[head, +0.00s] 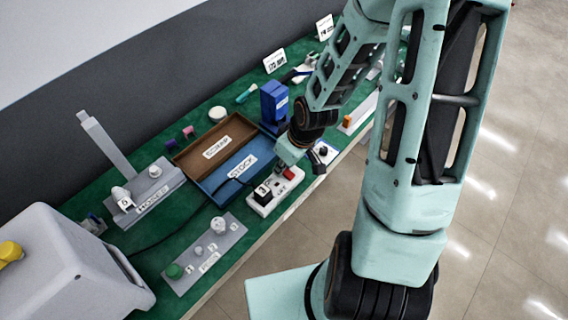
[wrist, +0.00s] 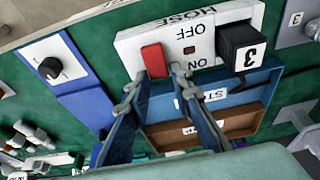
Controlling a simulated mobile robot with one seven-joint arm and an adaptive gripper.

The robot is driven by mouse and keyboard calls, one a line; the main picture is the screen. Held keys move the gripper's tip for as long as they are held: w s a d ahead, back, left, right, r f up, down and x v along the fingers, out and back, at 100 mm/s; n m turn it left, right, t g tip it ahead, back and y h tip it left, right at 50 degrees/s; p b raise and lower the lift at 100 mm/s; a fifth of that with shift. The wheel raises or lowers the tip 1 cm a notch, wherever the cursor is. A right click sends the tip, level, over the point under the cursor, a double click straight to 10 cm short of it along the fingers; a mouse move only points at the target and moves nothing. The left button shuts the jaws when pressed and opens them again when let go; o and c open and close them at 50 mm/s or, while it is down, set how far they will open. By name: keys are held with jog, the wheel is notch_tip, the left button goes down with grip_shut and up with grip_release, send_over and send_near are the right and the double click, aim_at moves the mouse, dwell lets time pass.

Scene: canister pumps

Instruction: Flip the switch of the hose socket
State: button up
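The hose socket is a white strip (wrist: 131,46) marked HOSE, OFF and ON in the wrist view. It also shows on the bench in the head view (head: 264,207). Its red switch (wrist: 153,61) is at the strip's left in the wrist view, and it appears in the head view (head: 290,172). A black plug (wrist: 241,46) marked 3 sits in the strip. My gripper (wrist: 159,75) has its two blue fingers apart, with nothing held. The fingertips are close to the switch's lower end; I cannot tell whether they touch. In the head view my gripper (head: 284,161) is above the switch end.
A blue STOCK tray (head: 233,178) and brown SCRAP tray (head: 190,151) lie beside the strip. A blue block (head: 273,103) stands behind the gripper. A black knob unit (head: 322,152) is close on the right. A dark cable runs from the plug.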

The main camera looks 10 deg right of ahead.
aim_at(293, 176)
jog(key=shift+o, duration=1.4)
jog(key=shift+r, duration=0.1)
jog(key=v, duration=1.1)
jog(key=shift+r, duration=0.35)
jog(key=shift+s, duration=0.1)
